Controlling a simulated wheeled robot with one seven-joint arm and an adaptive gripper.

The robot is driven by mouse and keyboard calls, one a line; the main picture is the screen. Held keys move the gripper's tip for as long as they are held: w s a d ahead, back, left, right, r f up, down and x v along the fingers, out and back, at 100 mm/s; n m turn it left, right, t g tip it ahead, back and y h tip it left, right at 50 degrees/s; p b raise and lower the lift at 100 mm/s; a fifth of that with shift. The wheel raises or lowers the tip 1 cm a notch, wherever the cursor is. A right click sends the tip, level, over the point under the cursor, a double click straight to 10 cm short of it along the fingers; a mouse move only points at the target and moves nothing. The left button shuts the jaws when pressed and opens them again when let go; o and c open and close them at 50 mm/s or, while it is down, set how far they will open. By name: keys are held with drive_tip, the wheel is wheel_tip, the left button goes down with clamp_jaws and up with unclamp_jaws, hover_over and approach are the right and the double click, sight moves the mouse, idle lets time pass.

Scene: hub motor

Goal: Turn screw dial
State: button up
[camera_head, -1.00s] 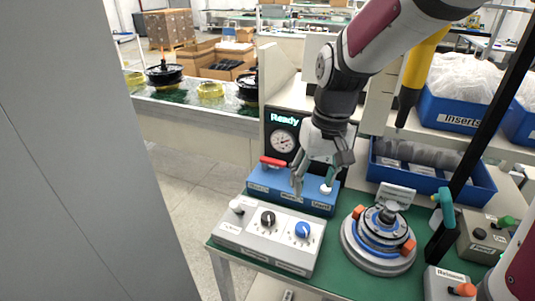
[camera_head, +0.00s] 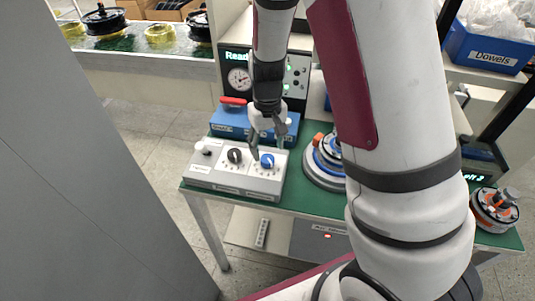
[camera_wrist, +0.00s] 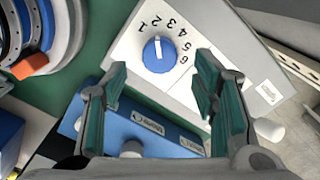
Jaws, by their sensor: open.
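A grey control box (camera_head: 235,178) stands on the green bench top. It carries a blue dial (camera_head: 267,160) on its right, a black dial (camera_head: 235,156) in its middle and a white knob (camera_head: 202,148) on its left. My gripper (camera_head: 268,149) hangs open and empty just above the blue dial. In the wrist view the blue dial (camera_wrist: 159,54) has a white pointer line and a printed number scale around it. It lies beyond and between my open fingertips (camera_wrist: 161,68), which look clear of it. No visible label lets me tell which dial is the screw dial.
A blue box (camera_head: 228,122) with a red handle (camera_head: 233,100) stands behind the grey box, before a black panel (camera_head: 240,70) with a gauge. A round fixture (camera_head: 322,172) with orange clamps stands close on the right, partly hidden by my arm. Free floor lies left of the bench.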

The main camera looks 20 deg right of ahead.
sight(267, 158)
drive_tip(key=shift+f, duration=2.1)
drive_tip(key=c, duration=1.2)
